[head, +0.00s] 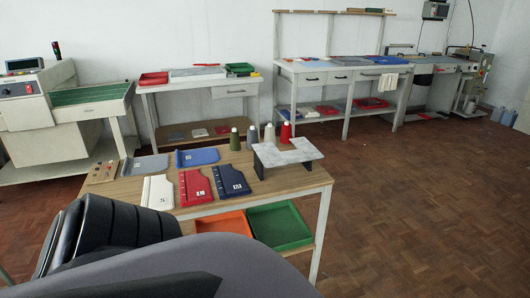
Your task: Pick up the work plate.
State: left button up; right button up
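On the near wooden table (255,193) stands a pale grey marbled plate (285,152) with a notch in its back edge, raised on dark supports at the table's right end; this looks like the work plate, but I cannot be sure. Three flat shaped plates with small labels lie along the front of the table: a white one (158,191), a red one (196,187) and a dark blue one (231,181). Neither of my grippers is in view.
A grey tray (145,165) and a blue tray (197,156) lie at the back left. Orange and green bins (279,226) sit below. A black ribbed shape (110,225) blocks the near left. The right floor is clear.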

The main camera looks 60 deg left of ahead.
aim_at(267, 155)
jog(key=u, duration=1.85)
jog(key=i+l, duration=0.2)
jog(key=i+l+u, duration=0.1)
jog(key=l, duration=0.3)
jog(key=i+l, duration=0.25)
jog(key=i+l+u, duration=0.1)
jog(key=l, duration=0.3)
jog(key=i+l, duration=0.2)
jog(key=l, duration=0.15)
jog(key=u, duration=0.05)
